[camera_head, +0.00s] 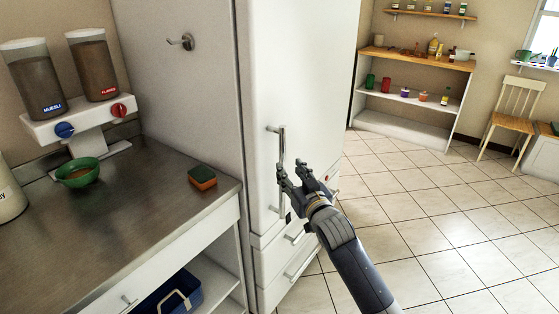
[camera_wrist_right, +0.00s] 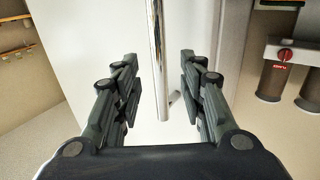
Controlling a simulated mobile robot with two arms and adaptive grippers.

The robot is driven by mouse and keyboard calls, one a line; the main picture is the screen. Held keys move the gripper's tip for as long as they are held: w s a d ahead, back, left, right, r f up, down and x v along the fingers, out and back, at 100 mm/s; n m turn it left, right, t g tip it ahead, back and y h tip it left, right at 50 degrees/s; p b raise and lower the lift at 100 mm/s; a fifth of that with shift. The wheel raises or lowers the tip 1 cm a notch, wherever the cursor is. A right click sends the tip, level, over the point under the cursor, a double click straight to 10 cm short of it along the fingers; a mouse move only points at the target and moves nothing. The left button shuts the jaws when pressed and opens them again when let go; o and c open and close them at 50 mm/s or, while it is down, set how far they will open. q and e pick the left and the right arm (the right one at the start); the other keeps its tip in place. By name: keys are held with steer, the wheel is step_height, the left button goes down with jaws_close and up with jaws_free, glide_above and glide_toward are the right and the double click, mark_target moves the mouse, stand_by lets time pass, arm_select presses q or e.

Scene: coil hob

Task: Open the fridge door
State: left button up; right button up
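The white fridge door (camera_head: 300,70) appears closed, flush with the fridge body. Its vertical chrome handle (camera_head: 282,143) is on the left side of the door front. In the right wrist view the handle (camera_wrist_right: 157,50) runs down between the two open fingers. My right gripper (camera_head: 294,168) is open at the handle, its fingers apart; the right wrist view shows the gripper (camera_wrist_right: 159,75) too. Neither finger visibly presses on the bar. How deep the bar sits between the fingers is hard to tell. My left gripper is not in view.
A counter (camera_head: 120,215) with a dispenser (camera_head: 80,125), a green bowl (camera_head: 77,173) and a sponge (camera_head: 202,177) stands left of the fridge. Drawers (camera_head: 287,262) are below the door. Tiled floor (camera_head: 430,210) is open to the right, before shelves (camera_head: 415,95) and a chair (camera_head: 513,115).

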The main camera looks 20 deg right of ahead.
mark_target(284, 162)
steer(key=w, duration=0.7)
steer(key=shift+w+a, duration=0.15)
steer(key=shift+a, duration=0.05)
jaws_close()
